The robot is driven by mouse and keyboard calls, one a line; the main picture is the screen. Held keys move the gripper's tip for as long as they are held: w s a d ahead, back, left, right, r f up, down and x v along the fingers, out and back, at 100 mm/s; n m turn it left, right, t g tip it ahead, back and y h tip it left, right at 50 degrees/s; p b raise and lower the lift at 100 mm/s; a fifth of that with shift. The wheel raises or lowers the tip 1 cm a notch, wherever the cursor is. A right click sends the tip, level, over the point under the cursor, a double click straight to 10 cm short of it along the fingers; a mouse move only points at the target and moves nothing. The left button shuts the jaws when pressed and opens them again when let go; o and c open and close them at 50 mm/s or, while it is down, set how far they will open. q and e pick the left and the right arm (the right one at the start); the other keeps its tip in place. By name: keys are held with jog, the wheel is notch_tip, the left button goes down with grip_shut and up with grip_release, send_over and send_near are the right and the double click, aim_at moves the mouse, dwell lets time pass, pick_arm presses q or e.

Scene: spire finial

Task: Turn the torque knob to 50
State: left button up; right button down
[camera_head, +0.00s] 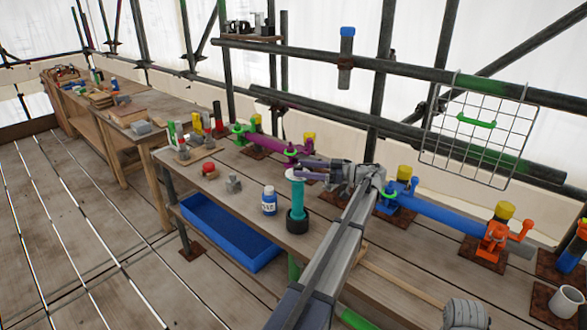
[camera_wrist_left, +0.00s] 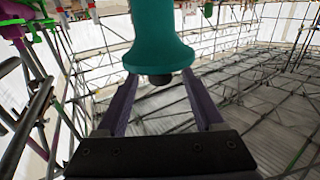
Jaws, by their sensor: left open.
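A teal upright tool (camera_head: 296,203) with a pale round top (camera_head: 295,174) and a black ring-like base (camera_head: 297,221) stands on the bench near its front edge. No readable scale or number shows, so I cannot tell the knob's setting. My left gripper (camera_head: 303,170) is open at the tool's top, its purple fingers level with the pale disc. In the left wrist view the teal body (camera_wrist_left: 158,45) with a flared end and a small dark tip (camera_wrist_left: 160,80) lies between the two fingers. I cannot tell whether the fingers touch it. My right gripper is not in view.
A red knob piece (camera_head: 208,169) and a grey block (camera_head: 233,184) lie farther left. Clamped purple and blue tubes (camera_head: 435,216) run behind. A blue bin (camera_head: 220,231) sits below the bench. A white cup (camera_head: 566,301) stands right.

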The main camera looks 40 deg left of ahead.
pick_arm(q)
jog(key=shift+v, duration=1.2)
